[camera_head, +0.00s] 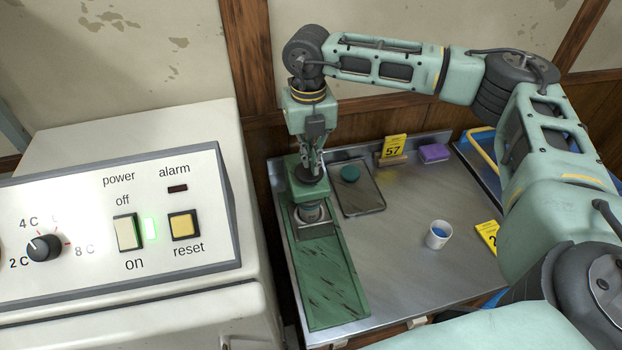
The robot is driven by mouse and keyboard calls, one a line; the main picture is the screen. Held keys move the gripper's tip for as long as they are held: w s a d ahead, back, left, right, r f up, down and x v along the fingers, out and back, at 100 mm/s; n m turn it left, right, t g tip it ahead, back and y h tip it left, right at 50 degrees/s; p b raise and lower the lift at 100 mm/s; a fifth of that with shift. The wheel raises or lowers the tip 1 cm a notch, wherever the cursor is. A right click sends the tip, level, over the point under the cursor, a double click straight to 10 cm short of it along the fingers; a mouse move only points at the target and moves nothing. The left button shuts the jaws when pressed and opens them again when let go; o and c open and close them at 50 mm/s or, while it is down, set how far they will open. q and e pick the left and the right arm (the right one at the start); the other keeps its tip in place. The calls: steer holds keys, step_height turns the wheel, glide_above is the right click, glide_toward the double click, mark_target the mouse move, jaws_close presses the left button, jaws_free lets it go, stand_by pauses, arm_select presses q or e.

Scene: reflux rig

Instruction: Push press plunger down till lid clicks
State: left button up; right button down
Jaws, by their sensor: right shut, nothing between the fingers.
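The green press (331,265) stands on the left side of the metal bench, its long base running toward the front. Its dark round plunger knob (311,174) is near the back end. A small container with a grey lid (312,213) sits below the knob on the press. My right gripper (314,168) points straight down over the knob with its fingers shut and empty. The fingertips are at the knob's top; I cannot tell if they touch it. The gap between plunger and lid is too small to judge. My left gripper is not in view.
A white control box (120,170) stands close on the left. The bench's front middle is clear.

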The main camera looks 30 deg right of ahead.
mark_target(309, 171)
steer(key=shift+f+b, duration=1.35)
steer(key=shift+f, duration=0.3)
stand_by(0.6)
steer(key=shift+r+p, duration=2.3)
steer(key=shift+r, duration=1.75)
steer(key=shift+f, duration=0.1)
